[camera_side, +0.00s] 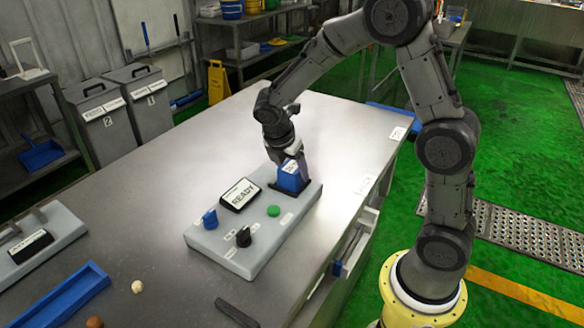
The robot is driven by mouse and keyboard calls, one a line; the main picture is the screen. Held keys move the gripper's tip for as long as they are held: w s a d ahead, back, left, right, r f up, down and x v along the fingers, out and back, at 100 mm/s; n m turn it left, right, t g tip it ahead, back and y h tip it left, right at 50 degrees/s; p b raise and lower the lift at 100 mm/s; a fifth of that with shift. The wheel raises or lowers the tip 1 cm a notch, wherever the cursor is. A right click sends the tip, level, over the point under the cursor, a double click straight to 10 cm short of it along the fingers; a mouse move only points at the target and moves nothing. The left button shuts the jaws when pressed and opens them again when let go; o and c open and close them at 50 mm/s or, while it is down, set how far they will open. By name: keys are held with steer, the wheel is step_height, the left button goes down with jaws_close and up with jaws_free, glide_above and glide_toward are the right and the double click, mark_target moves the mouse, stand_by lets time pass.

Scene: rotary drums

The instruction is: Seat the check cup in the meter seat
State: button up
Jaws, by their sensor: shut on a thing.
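The check cup looks to be the blue block-like piece (291,177) with a white label on its upper face. It is at the far right end of the grey meter unit (240,256). A dark seat (275,184) shows around its base; I cannot tell whether the cup is fully down in it. My gripper (292,158) is directly above and shut on the cup. The fingers are small and partly hidden by the wrist and the cup.
The unit carries a READY display (240,194), a green button (273,211), a blue knob (210,219) and a black knob (243,237). The table behind is clear.

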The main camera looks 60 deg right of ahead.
steer(key=shift+f, duration=0.15)
steer(key=o, duration=1.5)
steer(key=s+a+r+t, duration=0.1)
steer(key=a+r, duration=0.1)
steer(key=r, duration=0.7)
steer(key=s+a+r, duration=0.2)
steer(key=r, duration=0.6)
steer(key=s+a+r+m+t+y, duration=0.1)
steer(key=s+r+m+t, duration=0.2)
steer(key=s, duration=0.5)
steer(key=s+a+f+m+y, duration=0.1)
steer(key=s+f+m, duration=0.1)
steer(key=m, duration=0.3)
steer(key=s+a+f+m+t+y, duration=0.1)
steer(key=s+a+f+m, duration=0.1)
steer(key=s+m, duration=0.2)
steer(key=s+a+f+m+y, duration=0.1)
steer(key=s+f+m, duration=0.1)
steer(key=m, duration=0.4)
steer(key=shift+s+a+f+t, duration=0.1)
steer(key=shift+s+a+t, duration=0.1)
steer(key=shift+s, duration=0.25)
steer(key=shift+s+a+t, duration=0.1)
steer(key=shift+s+a, duration=0.05)
steer(key=shift+s, duration=0.25)
